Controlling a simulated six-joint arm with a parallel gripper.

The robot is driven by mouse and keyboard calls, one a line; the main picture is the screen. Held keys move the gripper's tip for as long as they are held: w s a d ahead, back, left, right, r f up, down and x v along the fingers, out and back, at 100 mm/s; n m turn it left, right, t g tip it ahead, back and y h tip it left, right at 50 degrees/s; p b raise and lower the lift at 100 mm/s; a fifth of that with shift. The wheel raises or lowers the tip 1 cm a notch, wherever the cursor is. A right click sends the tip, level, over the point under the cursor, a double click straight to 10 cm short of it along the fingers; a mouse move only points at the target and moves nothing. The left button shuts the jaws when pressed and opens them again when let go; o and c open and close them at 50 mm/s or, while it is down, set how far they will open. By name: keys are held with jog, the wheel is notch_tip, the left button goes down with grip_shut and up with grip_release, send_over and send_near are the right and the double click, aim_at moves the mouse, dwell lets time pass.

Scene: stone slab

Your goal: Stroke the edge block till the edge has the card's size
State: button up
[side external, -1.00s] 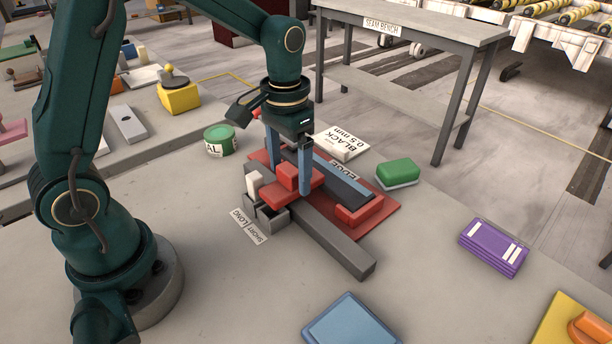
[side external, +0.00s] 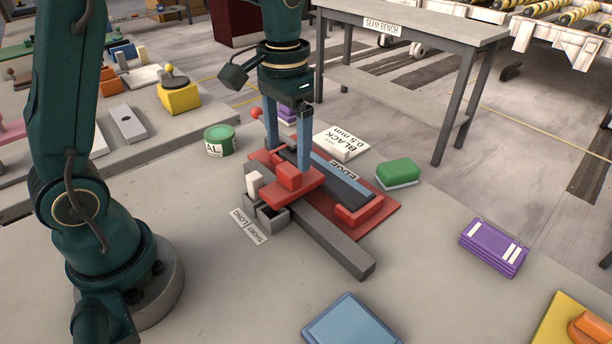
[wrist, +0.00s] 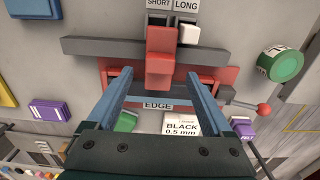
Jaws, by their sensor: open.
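A red block with a raised grip (side external: 290,180) sits across a long grey bar (side external: 345,250), beside a red fixture plate (side external: 385,222). In the wrist view the red block (wrist: 160,60) lies just beyond my fingertips. A label reading EDGE (side external: 337,170) is on the fixture, beside a dark strip (side external: 345,186). A white card reading BLACK 0.5 mm (side external: 341,144) lies behind the fixture; it also shows in the wrist view (wrist: 181,125). My gripper (side external: 288,161) is open and empty above the red block, its fingers apart. The edge's size cannot be read.
Small grey bins (side external: 272,218) labelled SHORT and LONG stand at the bar's near side, beside a white piece (side external: 253,178). A green tin (side external: 220,140), a green block (side external: 398,171) and a purple block (side external: 492,245) stand around the fixture.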

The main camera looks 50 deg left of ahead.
aim_at(289, 169)
jog(key=shift+f, duration=0.1)
jog(key=shift+f, duration=2.5)
grip_shut()
